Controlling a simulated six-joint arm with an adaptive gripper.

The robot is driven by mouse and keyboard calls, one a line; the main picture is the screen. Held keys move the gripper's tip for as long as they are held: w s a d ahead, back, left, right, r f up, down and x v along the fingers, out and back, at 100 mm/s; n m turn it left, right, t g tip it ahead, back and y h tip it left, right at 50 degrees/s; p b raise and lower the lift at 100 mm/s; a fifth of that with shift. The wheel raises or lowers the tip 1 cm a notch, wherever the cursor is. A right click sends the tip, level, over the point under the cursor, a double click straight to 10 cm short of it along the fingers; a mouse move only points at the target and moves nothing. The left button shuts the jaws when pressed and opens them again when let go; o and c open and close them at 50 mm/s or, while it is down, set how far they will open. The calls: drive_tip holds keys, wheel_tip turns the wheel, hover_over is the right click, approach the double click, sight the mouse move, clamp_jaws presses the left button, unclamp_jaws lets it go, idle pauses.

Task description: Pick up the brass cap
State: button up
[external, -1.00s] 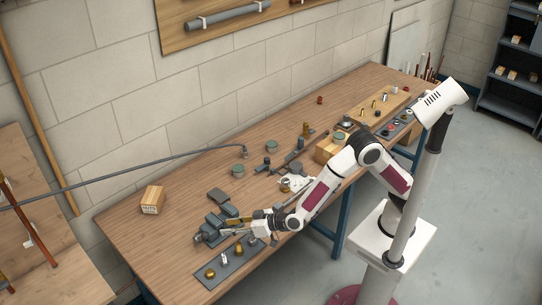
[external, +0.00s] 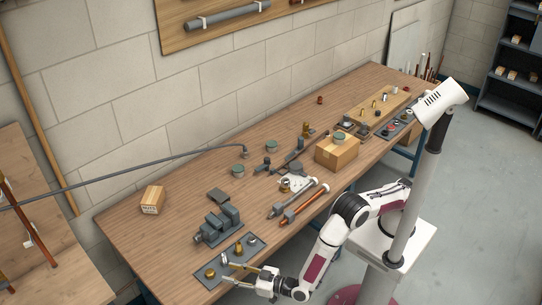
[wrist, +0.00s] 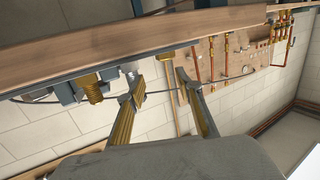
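A small, round brass piece (external: 210,273), likely the brass cap, stands near the left end of the dark mat (external: 228,270) at the table's front. A second brass piece (external: 239,249) stands farther along the mat; I cannot tell for certain which is the cap. My gripper (external: 228,273) is open and low by the mat's front edge, apart from both as far as I can see. In the wrist view, my open gripper (wrist: 160,85) has nothing between its fingers. A ribbed brass piece (wrist: 92,90) shows left of the fingers, in a tilted, upside-down view.
Silver fittings (external: 224,258) stand between and beside the brass pieces. A grey vise-like block (external: 217,223) sits just behind the mat. Two pipes (external: 300,203) lie to the right, and a cardboard box (external: 337,153) stands beyond. Bare tabletop (external: 150,245) lies left of the mat.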

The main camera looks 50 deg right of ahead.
sight(211, 277)
drive_tip(key=shift+s+a+f+t, duration=0.15)
drive_tip(key=shift+s+a+f, duration=0.15)
drive_tip(key=shift+s, duration=0.1)
drive_tip(key=shift+s+a+f+t, duration=0.15)
drive_tip(key=shift+s+a, duration=0.15)
drive_tip(key=shift+s, duration=0.1)
drive_tip(key=shift+x, duration=1.3)
drive_tip(key=shift+w, duration=0.1)
drive_tip(key=shift+f+x, duration=0.1)
drive_tip(key=shift+x, duration=1.15)
drive_tip(key=shift+f+x, duration=0.15)
drive_tip(key=shift+x, duration=1.1)
drive_tip(key=c, duration=0.8)
